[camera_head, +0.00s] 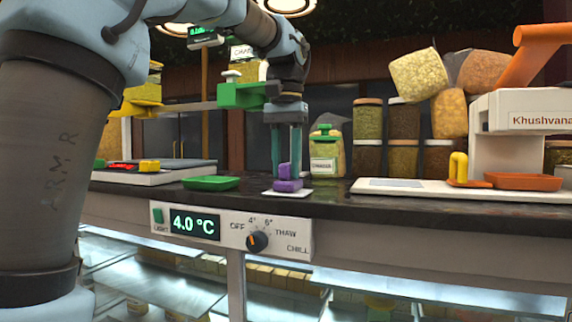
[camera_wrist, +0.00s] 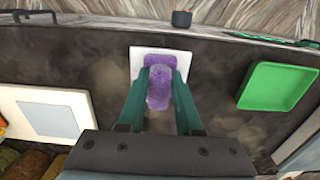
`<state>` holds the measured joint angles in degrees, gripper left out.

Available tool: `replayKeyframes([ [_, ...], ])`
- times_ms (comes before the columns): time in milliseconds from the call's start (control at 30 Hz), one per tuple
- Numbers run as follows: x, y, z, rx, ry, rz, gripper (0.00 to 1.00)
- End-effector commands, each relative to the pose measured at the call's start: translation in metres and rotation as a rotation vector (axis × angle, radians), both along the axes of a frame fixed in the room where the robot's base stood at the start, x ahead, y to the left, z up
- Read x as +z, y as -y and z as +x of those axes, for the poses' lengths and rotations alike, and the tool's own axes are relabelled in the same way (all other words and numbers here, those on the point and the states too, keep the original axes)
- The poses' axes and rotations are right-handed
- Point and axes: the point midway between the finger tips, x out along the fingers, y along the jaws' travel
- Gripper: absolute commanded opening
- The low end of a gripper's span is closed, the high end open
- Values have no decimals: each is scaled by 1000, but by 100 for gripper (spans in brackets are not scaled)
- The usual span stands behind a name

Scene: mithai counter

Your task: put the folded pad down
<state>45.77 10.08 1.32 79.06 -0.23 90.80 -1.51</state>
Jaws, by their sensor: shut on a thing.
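The folded pad (camera_head: 288,184) is purple and sits between the teal fingers of my gripper (camera_head: 287,172). It also shows in the wrist view (camera_wrist: 159,88), with a finger against each side. My gripper (camera_wrist: 160,95) is shut on it and points down at the counter. A white square (camera_head: 272,192) lies on the dark counter directly under the pad, and its edges show around the pad in the wrist view (camera_wrist: 184,62). The pad is at or very close to the square; I cannot tell whether it touches.
A green tray (camera_head: 211,183) lies left of the pad on the dark counter. A jar with a green lid (camera_head: 326,152) stands just behind to the right. A white scale (camera_head: 440,190) with an orange tray (camera_head: 523,181) is further right. A control panel (camera_head: 232,231) is on the counter front.

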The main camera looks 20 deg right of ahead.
Motion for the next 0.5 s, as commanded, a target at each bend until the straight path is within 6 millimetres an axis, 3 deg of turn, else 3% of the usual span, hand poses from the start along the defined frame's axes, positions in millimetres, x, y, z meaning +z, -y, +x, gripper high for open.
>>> replayKeyframes([
  [33, -2, 0, 0, 0, 0, 0, 0],
  [67, -1, 0, 0, 0, 0, 0, 37],
  [100, -1, 0, 0, 0, 0, 0, 42],
  [300, -1, 0, 0, 0, 0, 0, 64],
  [500, -1, 0, 0, 0, 0, 0, 64],
])
